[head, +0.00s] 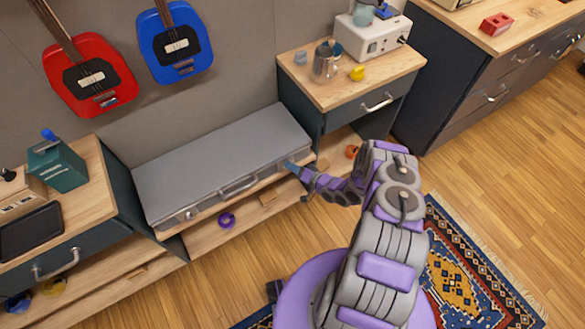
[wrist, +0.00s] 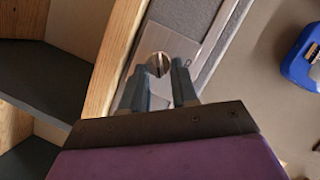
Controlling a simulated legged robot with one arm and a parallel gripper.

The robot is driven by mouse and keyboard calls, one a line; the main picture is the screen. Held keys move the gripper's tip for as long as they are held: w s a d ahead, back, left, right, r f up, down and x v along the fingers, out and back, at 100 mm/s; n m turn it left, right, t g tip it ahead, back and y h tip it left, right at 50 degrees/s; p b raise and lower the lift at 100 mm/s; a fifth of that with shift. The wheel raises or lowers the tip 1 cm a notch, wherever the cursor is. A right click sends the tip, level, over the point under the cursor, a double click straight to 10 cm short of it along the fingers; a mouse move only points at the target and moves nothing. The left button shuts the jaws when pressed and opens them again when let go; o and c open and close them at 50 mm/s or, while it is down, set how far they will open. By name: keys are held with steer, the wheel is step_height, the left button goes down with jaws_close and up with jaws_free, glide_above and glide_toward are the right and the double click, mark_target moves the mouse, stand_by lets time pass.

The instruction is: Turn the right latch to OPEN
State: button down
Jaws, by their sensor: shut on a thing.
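A long grey case (head: 222,158) lies on the wooden shelf between two cabinets, with its lid down. Its handle (head: 239,187) is at the middle of the front and a round left latch (head: 189,214) is near the left end. My gripper (head: 290,166) is at the right end of the case front. In the wrist view, the right latch (wrist: 157,64) is a round slotted metal knob on a metal plate. My gripper (wrist: 160,74) is shut on this latch, with one finger on each side. The head view hides the right latch behind my gripper. I read no OPEN marking.
A purple ring (head: 227,220) sits on the lower shelf below the case. The right cabinet (head: 352,88) bears a metal pitcher (head: 327,60) and a yellow object (head: 357,73). Red and blue guitars (head: 88,78) hang above. A patterned rug (head: 465,270) covers the floor at right.

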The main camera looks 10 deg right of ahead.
steer(key=shift+d+f+m+y, duration=0.2)
steer(key=shift+d+m+y, duration=0.1)
steer(key=shift+m, duration=0.6)
steer(key=c, duration=0.9)
jaws_free()
steer(key=p+v, duration=0.3)
steer(key=v, duration=1.4)
steer(key=shift+d+f, duration=0.2)
steer(key=shift+f, duration=0.2)
steer(key=shift+s, duration=0.1)
